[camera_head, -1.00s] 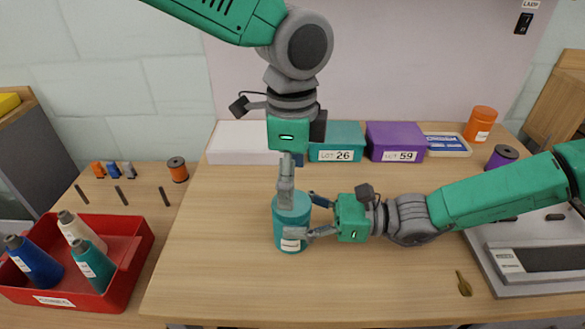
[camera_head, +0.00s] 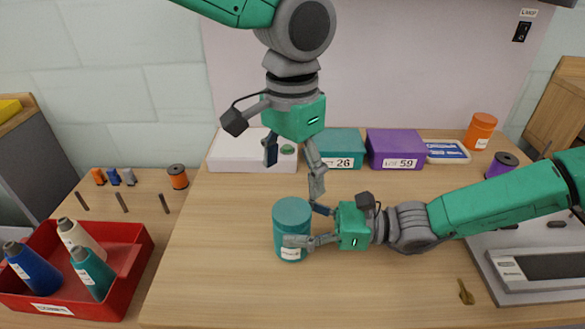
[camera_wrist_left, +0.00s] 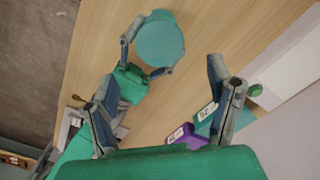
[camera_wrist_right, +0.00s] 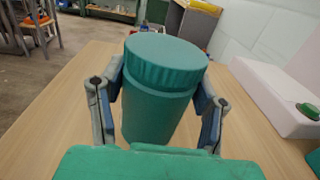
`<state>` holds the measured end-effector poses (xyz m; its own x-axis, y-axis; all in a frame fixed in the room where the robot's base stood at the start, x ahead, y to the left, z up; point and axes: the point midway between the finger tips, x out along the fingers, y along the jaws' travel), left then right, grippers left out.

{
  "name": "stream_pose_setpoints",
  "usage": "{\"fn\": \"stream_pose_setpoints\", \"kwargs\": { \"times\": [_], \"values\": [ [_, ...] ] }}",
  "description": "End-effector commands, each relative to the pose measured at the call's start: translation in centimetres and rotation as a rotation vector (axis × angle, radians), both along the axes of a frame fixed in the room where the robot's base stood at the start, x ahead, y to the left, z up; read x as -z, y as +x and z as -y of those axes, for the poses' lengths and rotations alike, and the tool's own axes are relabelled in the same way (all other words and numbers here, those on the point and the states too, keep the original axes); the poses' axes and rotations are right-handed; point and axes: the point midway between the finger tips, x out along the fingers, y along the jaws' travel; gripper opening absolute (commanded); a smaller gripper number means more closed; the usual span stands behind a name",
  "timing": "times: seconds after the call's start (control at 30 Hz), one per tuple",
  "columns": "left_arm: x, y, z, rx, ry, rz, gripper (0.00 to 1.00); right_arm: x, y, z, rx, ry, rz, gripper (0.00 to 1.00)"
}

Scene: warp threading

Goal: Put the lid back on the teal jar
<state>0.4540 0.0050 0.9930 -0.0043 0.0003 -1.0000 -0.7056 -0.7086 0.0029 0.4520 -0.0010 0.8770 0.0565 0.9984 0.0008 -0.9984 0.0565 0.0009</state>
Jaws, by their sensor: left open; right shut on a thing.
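The teal jar (camera_head: 291,240) stands upright on the table, with its teal lid (camera_head: 292,210) sitting on its mouth. In the right wrist view the ridged lid (camera_wrist_right: 165,62) looks level on the jar body (camera_wrist_right: 155,118). My right gripper (camera_head: 305,225) is shut around the jar from the right side, below the lid. My left gripper (camera_head: 294,172) is open and empty, above and behind the jar, with its fingers apart from the lid. The left wrist view looks down on the round lid top (camera_wrist_left: 160,43). Whether the lid is fully tightened cannot be told.
Behind stand a white box (camera_head: 235,151) with a green knob, a teal box (camera_head: 343,140) and a purple box (camera_head: 396,142). A red tray (camera_head: 128,262) with several cones is at left. A grey device (camera_head: 535,265) is at right.

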Motion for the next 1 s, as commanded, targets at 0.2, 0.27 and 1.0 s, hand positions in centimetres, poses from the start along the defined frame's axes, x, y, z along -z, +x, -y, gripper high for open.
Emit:
{"fn": "stream_pose_setpoints", "kwargs": {
  "times": [0.2, 0.27, 1.0],
  "values": [
    [1.9, -0.1, 0.0, 0.002, 0.001, -0.004, 0.74, 0.0, 0.0, 0.0, 0.001, -0.001, 0.000, 0.00],
    [2.8, -0.1, 0.0, 0.002, 0.001, -0.004, 0.74, 0.0, 0.0, 0.0, 0.001, 0.000, 0.000, 0.00],
    [8.0, -0.1, 0.0, 0.002, 0.000, 0.000, 0.74, 0.0, 0.0, 0.0, 0.000, -0.001, 0.000, 0.00]
  ]
}}
